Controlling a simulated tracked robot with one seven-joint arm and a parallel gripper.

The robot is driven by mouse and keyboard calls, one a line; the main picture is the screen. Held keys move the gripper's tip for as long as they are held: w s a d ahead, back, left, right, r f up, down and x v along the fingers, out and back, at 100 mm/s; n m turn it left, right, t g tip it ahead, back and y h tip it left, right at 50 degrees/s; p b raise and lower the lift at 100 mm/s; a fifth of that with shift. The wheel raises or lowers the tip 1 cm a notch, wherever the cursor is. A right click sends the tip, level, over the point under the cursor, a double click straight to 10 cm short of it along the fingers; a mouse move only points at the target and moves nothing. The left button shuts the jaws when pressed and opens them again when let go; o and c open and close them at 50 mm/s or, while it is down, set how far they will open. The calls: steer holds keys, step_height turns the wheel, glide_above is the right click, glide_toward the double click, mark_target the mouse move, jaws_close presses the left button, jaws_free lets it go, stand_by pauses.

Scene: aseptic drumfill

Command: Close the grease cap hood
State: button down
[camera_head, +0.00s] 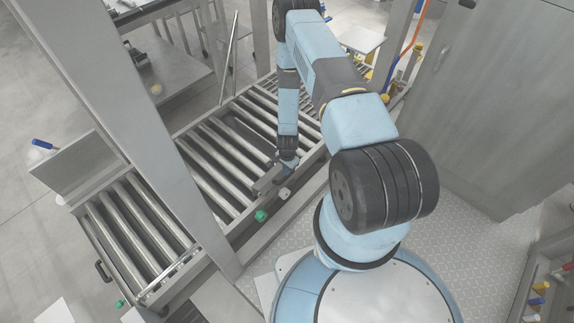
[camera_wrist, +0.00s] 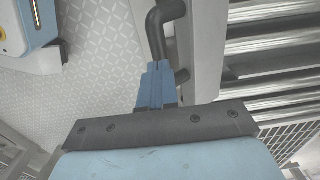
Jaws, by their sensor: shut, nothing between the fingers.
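My gripper (camera_wrist: 156,68) shows in the wrist view with its blue fingers together and nothing between them. Its tips are right at the near end of a dark bent bar (camera_wrist: 156,32), which looks like a handle beside a pale rail; I cannot tell whether they touch. In the head view my arm reaches down to the near side of the roller conveyor (camera_head: 215,165), and the fingertips are hard to make out there. A green cap (camera_head: 261,215) and a white cap (camera_head: 284,193) sit on the conveyor's near side close by. I cannot clearly pick out the grease cap hood.
A grey upright post (camera_head: 150,130) crosses in front of the conveyor. A raised grey panel (camera_head: 80,165) stands at its left. A second green cap (camera_head: 119,303) and a black handle (camera_head: 103,270) are at the lower left. A grey cabinet (camera_head: 490,100) stands right.

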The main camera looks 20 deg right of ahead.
steer(key=shift+f, duration=1)
